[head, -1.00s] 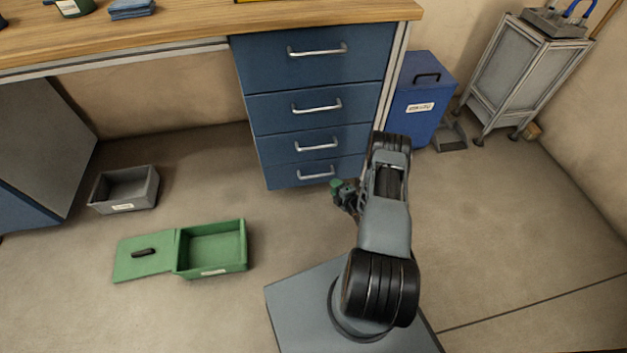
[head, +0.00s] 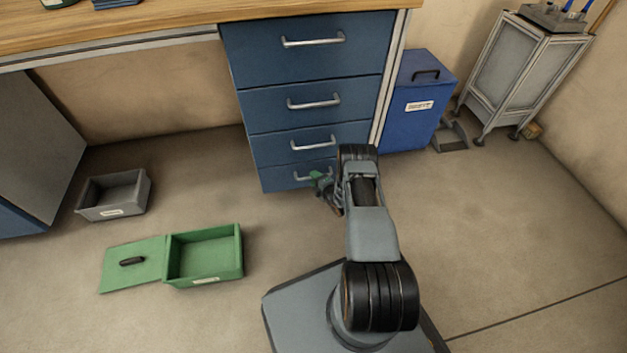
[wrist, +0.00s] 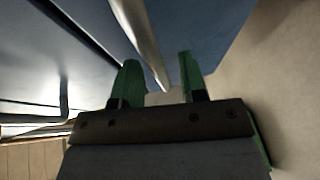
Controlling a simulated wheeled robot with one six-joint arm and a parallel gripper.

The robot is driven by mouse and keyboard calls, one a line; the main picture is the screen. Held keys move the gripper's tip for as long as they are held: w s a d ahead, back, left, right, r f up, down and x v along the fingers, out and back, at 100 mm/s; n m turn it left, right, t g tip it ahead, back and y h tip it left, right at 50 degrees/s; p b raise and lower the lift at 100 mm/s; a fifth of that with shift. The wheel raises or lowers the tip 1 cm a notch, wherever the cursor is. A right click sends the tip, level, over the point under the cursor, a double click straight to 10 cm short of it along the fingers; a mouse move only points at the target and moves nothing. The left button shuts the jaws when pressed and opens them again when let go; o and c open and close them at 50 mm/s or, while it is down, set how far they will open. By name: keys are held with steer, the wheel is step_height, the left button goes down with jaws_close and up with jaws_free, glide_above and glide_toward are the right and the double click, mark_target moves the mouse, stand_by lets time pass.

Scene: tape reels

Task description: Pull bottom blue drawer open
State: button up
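The bottom blue drawer (head: 276,180) is the lowest in the blue cabinet under the workbench, and its front looks flush with the cabinet. Its silver handle (head: 303,176) is partly hidden by my gripper (head: 320,184), which is at the drawer front. In the wrist view, the two green fingers of my gripper (wrist: 160,80) stand apart. A silver handle bar (wrist: 143,40) runs down to the gap between them, in front of a blue face (wrist: 215,30). I cannot tell whether either finger touches the bar.
Three more blue drawers with silver handles are above, the top one (head: 270,60) largest. A blue lidded bin (head: 405,125) stands right of the cabinet. A green box (head: 240,262) and grey box (head: 85,205) lie on the floor at left. The floor before the drawer is clear.

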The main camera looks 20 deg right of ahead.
steer(key=shift+w+a+f, duration=0.1)
steer(key=shift+w, duration=0.5)
jaws_close()
